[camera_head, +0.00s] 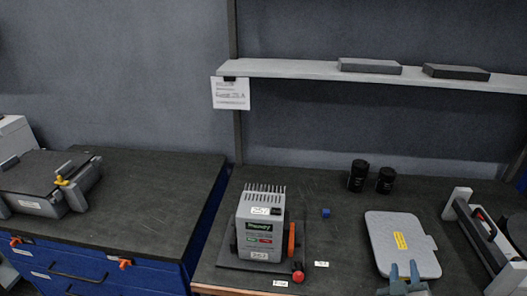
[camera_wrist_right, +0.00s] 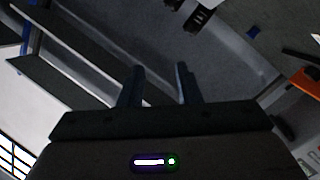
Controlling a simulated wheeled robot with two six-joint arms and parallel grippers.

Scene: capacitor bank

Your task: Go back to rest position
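My right gripper (camera_head: 404,268) shows at the bottom edge of the head view, in front of the near edge of a grey flat case (camera_head: 391,232) with a yellow label. In the right wrist view my right gripper (camera_wrist_right: 159,72) has its two fingers apart with nothing between them. Whether it touches the case cannot be told. My left gripper is in neither view. A grey device (camera_head: 260,228) with a capacitor-like top, an orange lever (camera_head: 292,240) and a red knob (camera_head: 298,272) stands on the bench. A small blue cube (camera_head: 326,212) lies to its right.
Two black cylinders (camera_head: 358,175) (camera_head: 385,180) stand at the back of the bench. A grey machine with a black-and-red handle (camera_head: 485,228) is at the right. A shelf (camera_head: 300,70) holds two flat blocks. A blue drawer cabinet (camera_head: 90,268) stands left, its dark top (camera_head: 150,195) partly clear.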

